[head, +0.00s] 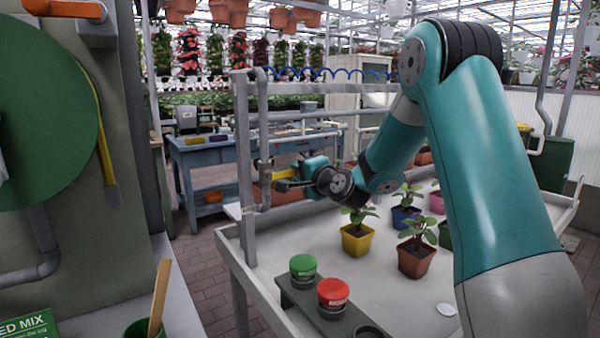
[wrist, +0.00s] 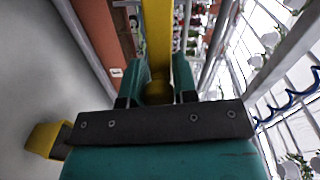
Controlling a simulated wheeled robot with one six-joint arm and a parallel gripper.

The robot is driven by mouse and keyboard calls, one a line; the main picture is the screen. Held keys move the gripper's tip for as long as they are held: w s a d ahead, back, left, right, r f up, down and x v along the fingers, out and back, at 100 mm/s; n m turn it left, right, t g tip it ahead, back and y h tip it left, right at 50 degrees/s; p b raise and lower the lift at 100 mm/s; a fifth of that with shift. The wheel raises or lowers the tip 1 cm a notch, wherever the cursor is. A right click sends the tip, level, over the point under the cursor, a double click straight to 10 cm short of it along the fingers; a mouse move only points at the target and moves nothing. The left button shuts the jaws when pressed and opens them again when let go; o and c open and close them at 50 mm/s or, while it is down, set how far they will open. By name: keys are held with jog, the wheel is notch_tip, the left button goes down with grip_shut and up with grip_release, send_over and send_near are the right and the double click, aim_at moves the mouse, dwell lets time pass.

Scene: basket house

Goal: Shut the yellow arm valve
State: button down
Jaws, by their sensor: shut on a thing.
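The yellow valve arm (wrist: 158,40) runs upright between the two fingers of my gripper (wrist: 158,92) in the wrist view. My gripper is shut on it, near a rounded yellow end. In the head view, my gripper (head: 284,184) reaches left to the grey pipe (head: 264,150) on the frame, and a short piece of the yellow arm (head: 284,174) shows there. It lies roughly level, beside the pipe.
A white bench (head: 310,235) below holds a yellow pot (head: 356,240), a terracotta pot (head: 416,260) and other potted plants. Green (head: 303,268) and red (head: 333,295) lidded jars stand in a grey rack at the front. A blue table (head: 200,160) stands behind. A metal post (head: 244,150) rises close to my gripper.

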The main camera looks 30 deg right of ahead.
jog(key=shift+f, duration=0.35)
jog(key=c, duration=0.9)
grip_release()
jog(key=shift+r, duration=0.15)
jog(key=shift+s+r+b, duration=0.2)
jog(key=shift+s+b, duration=0.95)
jog(key=shift+s, duration=1.75)
jog(key=shift+s+r+b, duration=0.25)
jog(key=shift+s+b, duration=0.85)
jog(key=shift+s, duration=1.85)
jog(key=shift+s+r+b, duration=0.2)
jog(key=shift+s+b, duration=0.95)
jog(key=shift+s, duration=1.75)
jog(key=shift+a, duration=0.1)
